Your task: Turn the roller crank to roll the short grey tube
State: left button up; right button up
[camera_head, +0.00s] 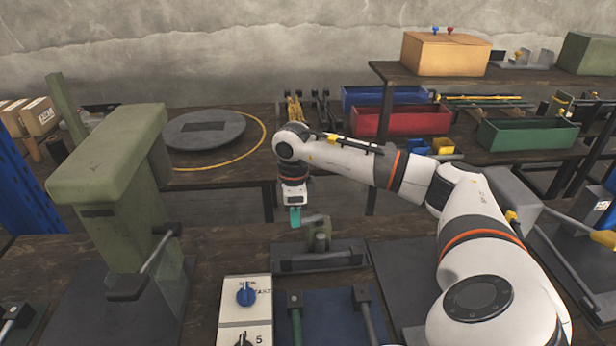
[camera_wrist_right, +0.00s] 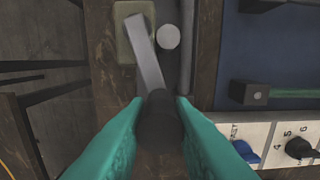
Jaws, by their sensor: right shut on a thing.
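In the head view my right gripper (camera_head: 295,216) has teal fingers pointing down at the left end of a small grey roller (camera_head: 319,236) on a flat base. In the right wrist view its two fingers (camera_wrist_right: 160,125) are shut around the dark crank handle (camera_wrist_right: 158,112). A light grey crank arm (camera_wrist_right: 147,60) runs up from the handle to a pale end plate (camera_wrist_right: 126,42). A round light grey end (camera_wrist_right: 168,38) shows beside the arm; I cannot tell whether it is the short grey tube. My left gripper is out of view.
A green press (camera_head: 115,190) stands to the left. A white switch panel (camera_head: 245,315) with a blue knob and a blue mat (camera_head: 335,318) lie in front of the roller. Red (camera_head: 400,121) and green (camera_head: 525,134) bins stand at the back right.

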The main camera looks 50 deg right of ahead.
jog(key=shift+w+d, duration=0.55)
jog(key=shift+w, duration=0.05)
jog(key=shift+w+d, duration=0.5)
jog(key=shift+d, duration=0.3)
jog(key=shift+w+d, duration=0.3)
jog(key=shift+d, duration=0.2)
jog(key=shift+w+d, duration=0.25)
jog(key=shift+d, duration=0.2)
jog(key=o, duration=1.7)
jog(key=shift+o, duration=0.2)
jog(key=shift+w, duration=0.1)
notch_tip(320, 180, up, 7)
jog(key=p, duration=0.5)
